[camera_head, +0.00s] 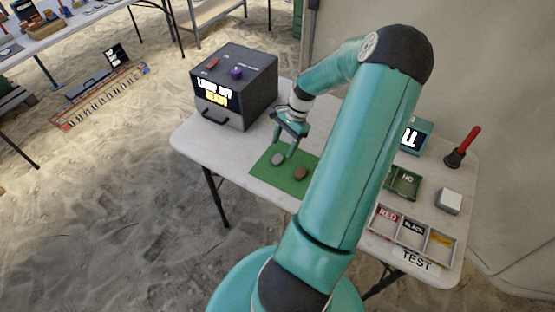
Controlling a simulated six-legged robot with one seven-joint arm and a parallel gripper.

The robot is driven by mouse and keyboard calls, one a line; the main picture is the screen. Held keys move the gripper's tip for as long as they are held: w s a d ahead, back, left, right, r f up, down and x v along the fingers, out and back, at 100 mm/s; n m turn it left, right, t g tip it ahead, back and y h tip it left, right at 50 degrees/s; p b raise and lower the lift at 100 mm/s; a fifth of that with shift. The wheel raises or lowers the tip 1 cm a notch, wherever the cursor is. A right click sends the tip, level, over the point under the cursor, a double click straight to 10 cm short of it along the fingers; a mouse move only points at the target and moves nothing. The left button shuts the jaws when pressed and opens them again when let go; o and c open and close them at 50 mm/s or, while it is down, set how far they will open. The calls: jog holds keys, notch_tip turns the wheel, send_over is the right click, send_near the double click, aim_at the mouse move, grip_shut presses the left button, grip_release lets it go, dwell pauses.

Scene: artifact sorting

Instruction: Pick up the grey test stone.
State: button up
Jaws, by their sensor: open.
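The grey test stone (278,159) lies on the left part of a green mat (270,178) on the white table. My gripper (284,147) is open and points down just above and beside the grey stone, with one fingertip close to its right side. I cannot tell whether the fingertip touches it. A reddish-brown stone (300,174) lies on the same mat, to the right of the grey one. My arm hides the right part of the mat.
A dark box (235,85) with a handle and lit display stands behind left. At right are a sorting tray (411,235) labelled RED, BLACK and TEST, a green box (403,182), a white block (449,201) and a red-handled tool (462,147). The table's front-left corner is clear.

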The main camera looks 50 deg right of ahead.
aim_at(278, 158)
jog(key=x, duration=0.4)
jog(key=shift+a+f, duration=0.1)
jog(key=shift+f, duration=0.2)
jog(key=shift+c, duration=0.4)
jog(key=shift+w, duration=0.1)
jog(key=c, duration=1)
jog(key=shift+r, duration=0.15)
